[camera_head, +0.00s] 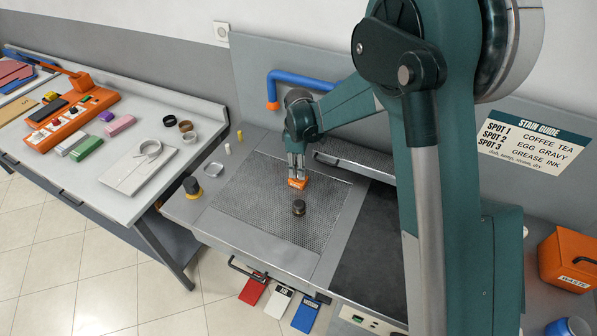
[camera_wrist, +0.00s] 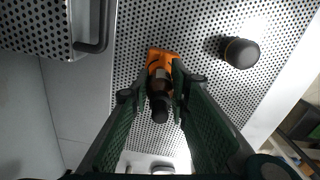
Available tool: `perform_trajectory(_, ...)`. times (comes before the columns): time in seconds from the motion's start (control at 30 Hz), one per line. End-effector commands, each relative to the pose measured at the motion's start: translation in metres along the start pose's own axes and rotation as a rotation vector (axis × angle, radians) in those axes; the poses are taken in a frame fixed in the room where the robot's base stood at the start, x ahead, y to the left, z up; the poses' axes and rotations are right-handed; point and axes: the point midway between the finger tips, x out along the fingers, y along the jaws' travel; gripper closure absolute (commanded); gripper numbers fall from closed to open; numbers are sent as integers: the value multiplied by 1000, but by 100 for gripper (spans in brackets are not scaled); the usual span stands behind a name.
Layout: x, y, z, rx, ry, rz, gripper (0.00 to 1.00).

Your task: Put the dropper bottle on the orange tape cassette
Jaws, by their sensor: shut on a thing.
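My gripper (camera_head: 296,170) is over the perforated plate, pointing down. In the wrist view its fingers (camera_wrist: 158,90) are shut on the dropper bottle, which is dark with a black cap (camera_wrist: 159,108). The orange tape cassette (camera_head: 298,184) lies just below the fingertips. It also shows in the wrist view (camera_wrist: 160,55), partly covered by the bottle. I cannot tell whether the bottle's base touches the cassette. In the head view the bottle is too small and hidden by the fingers to make out.
A dark round jar (camera_head: 299,208) stands on the perforated plate (camera_head: 255,205) near the cassette. A blue pipe (camera_head: 305,82) rises behind. The plate's left part is clear.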

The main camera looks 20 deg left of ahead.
Motion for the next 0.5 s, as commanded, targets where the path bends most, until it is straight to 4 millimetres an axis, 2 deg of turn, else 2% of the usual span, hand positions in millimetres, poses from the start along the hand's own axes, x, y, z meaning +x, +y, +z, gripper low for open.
perform_trajectory(0.17,13,0,0,0,0,0,93)
perform_trajectory(0.5,15,0,0,0,0,0,93)
